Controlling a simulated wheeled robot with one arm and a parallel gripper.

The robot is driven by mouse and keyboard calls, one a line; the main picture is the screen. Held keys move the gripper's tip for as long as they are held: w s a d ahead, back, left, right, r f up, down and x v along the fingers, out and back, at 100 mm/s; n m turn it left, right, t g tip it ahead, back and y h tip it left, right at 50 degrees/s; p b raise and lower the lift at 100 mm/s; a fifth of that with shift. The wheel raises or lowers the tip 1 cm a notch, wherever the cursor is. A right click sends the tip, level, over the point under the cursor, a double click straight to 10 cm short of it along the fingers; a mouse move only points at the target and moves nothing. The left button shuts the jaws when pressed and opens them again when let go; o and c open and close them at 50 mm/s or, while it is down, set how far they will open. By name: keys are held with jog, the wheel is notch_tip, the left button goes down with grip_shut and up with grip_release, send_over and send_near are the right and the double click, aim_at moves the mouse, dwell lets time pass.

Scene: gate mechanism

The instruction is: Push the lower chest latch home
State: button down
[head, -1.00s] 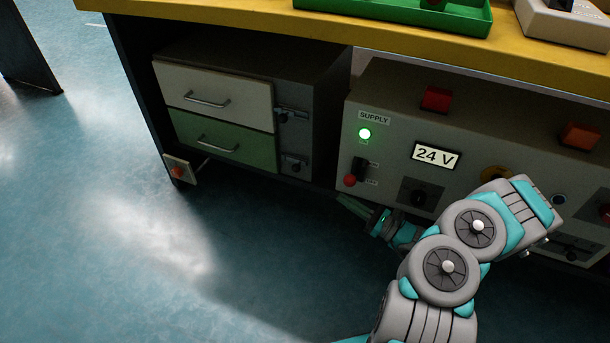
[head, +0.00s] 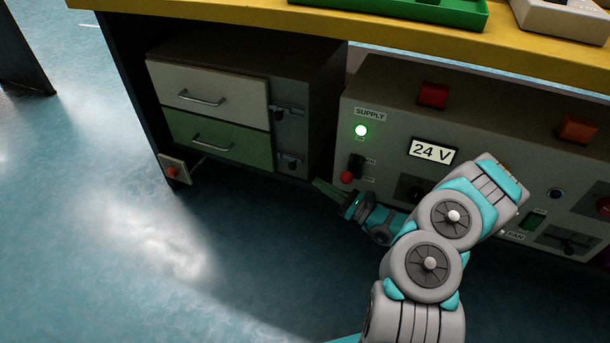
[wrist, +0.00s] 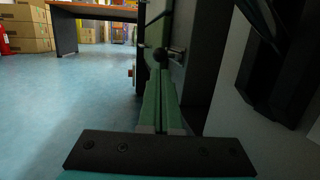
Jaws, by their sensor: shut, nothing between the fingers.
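The chest has a white upper drawer (head: 208,91) and a green lower drawer (head: 215,138). The lower latch (head: 291,161) is on the grey side panel, right of the green drawer. In the wrist view a dark round latch knob (wrist: 161,56) and a metal bolt (wrist: 177,53) show just beyond the fingertips. My gripper (head: 318,184) is shut and empty, to the right of and slightly below the lower latch. In the wrist view its green fingers (wrist: 162,90) lie together and point towards the knob. I cannot tell whether they touch it.
The upper latch (head: 287,111) sits above the lower one. The supply panel (head: 385,110) stands close to the right, with a red knob (head: 347,177). A small box with a red button (head: 173,170) is at the bench leg. Open floor (head: 100,250) lies in front.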

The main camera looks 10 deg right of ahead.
jog(key=x, duration=0.6)
jog(key=shift+w, duration=0.15)
jog(key=shift+w+a+b, duration=0.4)
jog(key=shift+w+a, duration=0.15)
jog(key=shift+a, duration=0.25)
jog(key=shift+w+a+b, duration=0.35)
jog(key=shift+w+a, duration=0.25)
jog(key=shift+a, duration=0.25)
jog(key=p+v, duration=0.1)
jog(key=v, duration=1.3)
jog(key=shift+p, duration=0.35)
jog(key=shift+s, duration=0.15)
